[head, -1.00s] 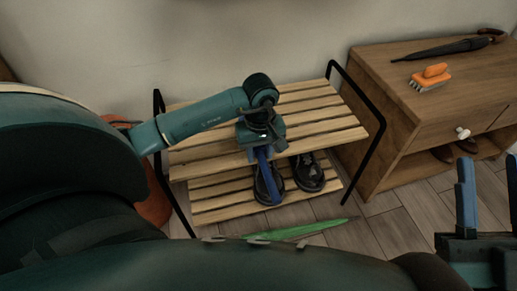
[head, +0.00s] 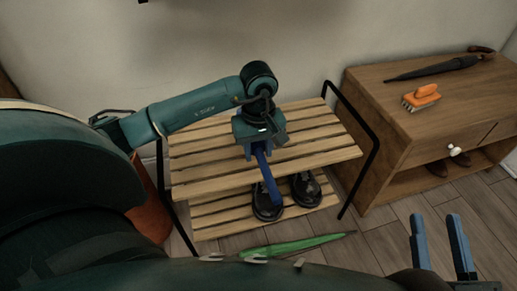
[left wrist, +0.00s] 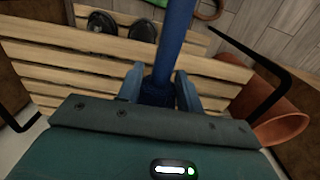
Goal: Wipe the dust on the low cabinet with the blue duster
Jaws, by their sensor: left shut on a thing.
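The blue duster (head: 268,178) is in my left gripper (head: 257,150), above the slatted shoe rack. In the left wrist view its blue shaft (left wrist: 176,35) runs up from between the fingers of the left gripper (left wrist: 160,88), which are shut on it. I cannot make out the duster's wiping part. The low cabinet (head: 425,148) is the wooden one at the right, apart from the duster. I cannot make out dust on its top. My right gripper (head: 440,235) is open and empty at the lower right, in front of the cabinet.
An orange brush (head: 422,97) and a dark umbrella (head: 435,68) lie on the cabinet top. The two-tier rack (head: 205,180) holds black shoes (head: 305,190) on its lower shelf. A green folded umbrella (head: 295,245) lies on the floor. A terracotta pot (head: 150,215) stands left.

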